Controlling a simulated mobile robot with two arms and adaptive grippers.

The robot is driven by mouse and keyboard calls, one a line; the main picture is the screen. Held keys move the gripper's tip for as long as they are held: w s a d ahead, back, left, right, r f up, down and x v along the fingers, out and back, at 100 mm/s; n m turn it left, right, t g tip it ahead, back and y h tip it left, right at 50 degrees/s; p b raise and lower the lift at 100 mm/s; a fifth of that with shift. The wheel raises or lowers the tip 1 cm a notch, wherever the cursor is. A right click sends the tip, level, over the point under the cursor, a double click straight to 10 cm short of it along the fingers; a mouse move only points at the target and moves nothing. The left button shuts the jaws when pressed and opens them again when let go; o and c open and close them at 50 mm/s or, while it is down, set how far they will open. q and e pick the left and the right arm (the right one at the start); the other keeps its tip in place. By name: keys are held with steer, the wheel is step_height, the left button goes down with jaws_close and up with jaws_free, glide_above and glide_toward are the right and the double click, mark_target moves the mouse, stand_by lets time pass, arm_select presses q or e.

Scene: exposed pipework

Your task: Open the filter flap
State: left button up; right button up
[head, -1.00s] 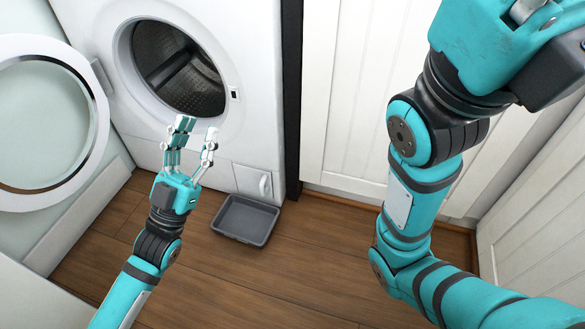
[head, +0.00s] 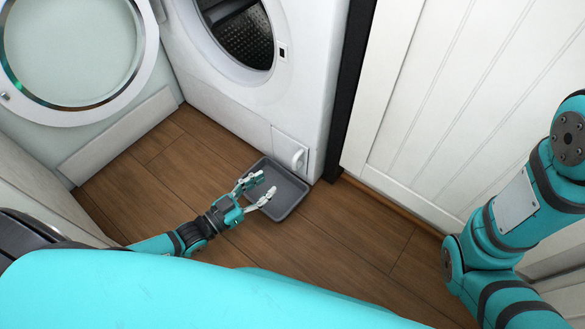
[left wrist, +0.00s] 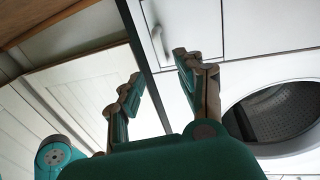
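The filter flap (head: 281,144) is a small white panel low on the front right of the white washing machine, with a curved white handle (head: 298,159). The flap looks closed. In the left wrist view the flap (left wrist: 199,22) and its handle (left wrist: 156,42) lie beyond the fingers. My left gripper (head: 263,187) is low, over the grey tray in front of the flap. Its fingers are spread, with nothing between them, and point toward the flap and handle without visibly touching. In the left wrist view the left gripper (left wrist: 160,78) is also open. My right gripper is out of view.
A grey shallow tray (head: 287,207) lies on the wooden floor below the flap. The round washer door (head: 75,50) stands open at the left, beside the drum opening. White panelled cabinet doors (head: 440,95) are at the right. Floor at the left is clear.

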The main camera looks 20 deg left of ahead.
mark_target(293, 165)
arm_select(q)
steer(key=b+x, duration=0.4)
steer(key=x, duration=0.5)
steer(key=shift+w+d+f, duration=0.1)
steer(key=shift+w+d, duration=0.25)
steer(key=shift+w, duration=0.1)
jaws_close()
